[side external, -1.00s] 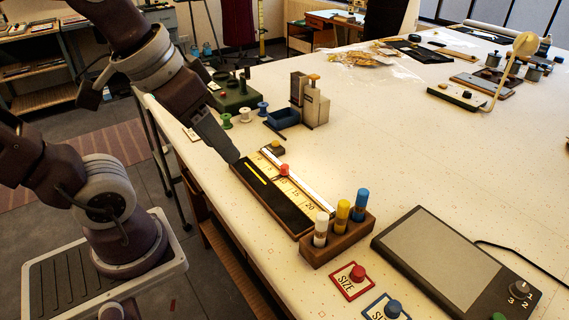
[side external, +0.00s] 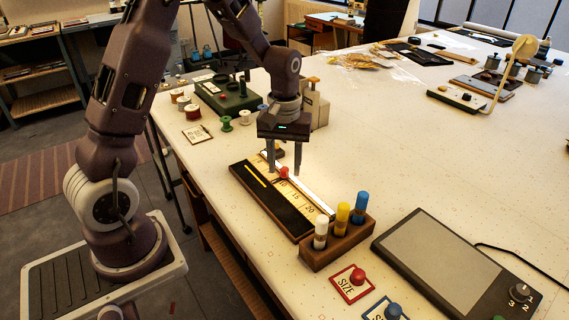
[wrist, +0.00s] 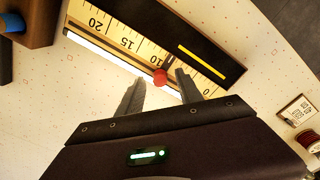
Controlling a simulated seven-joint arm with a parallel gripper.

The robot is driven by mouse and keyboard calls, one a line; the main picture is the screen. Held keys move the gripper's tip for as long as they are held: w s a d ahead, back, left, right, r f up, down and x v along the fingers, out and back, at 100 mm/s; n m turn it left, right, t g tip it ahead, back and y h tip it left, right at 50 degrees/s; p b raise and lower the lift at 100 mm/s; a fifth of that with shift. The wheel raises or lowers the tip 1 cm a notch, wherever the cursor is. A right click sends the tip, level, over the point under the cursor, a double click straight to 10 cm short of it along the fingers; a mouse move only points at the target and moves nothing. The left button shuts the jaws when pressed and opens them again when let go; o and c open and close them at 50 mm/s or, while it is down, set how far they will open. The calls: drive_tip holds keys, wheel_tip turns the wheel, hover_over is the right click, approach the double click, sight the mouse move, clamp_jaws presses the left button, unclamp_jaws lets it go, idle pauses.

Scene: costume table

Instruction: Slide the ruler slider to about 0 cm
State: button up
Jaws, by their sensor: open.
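The ruler (side external: 302,211) lies in a dark board on the table, its scale marked 20, 15, 10 and down to 0. The slider's red knob (side external: 284,172) sits a little to the 0 side of the 10 mark; the knob also shows in the wrist view (wrist: 160,77). My gripper (side external: 285,168) points down at the ruler, open, with one finger on each side of the knob. The wrist view shows my fingertips (wrist: 161,80) with gaps to the knob. I cannot tell the fingertips' exact height. The 5 mark is hidden by a finger.
A wooden stand (side external: 338,240) with white, yellow and blue capped tubes is at the 20 end. Thread spools (side external: 226,123) and a green machine (side external: 225,100) stand beyond the 0 end. A grey tablet (side external: 450,260) lies at right. The table's middle is clear.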

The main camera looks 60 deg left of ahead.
drive_tip(key=shift+f, duration=0.1)
drive_tip(key=shift+c, duration=0.4)
clamp_jaws()
idle(1.0)
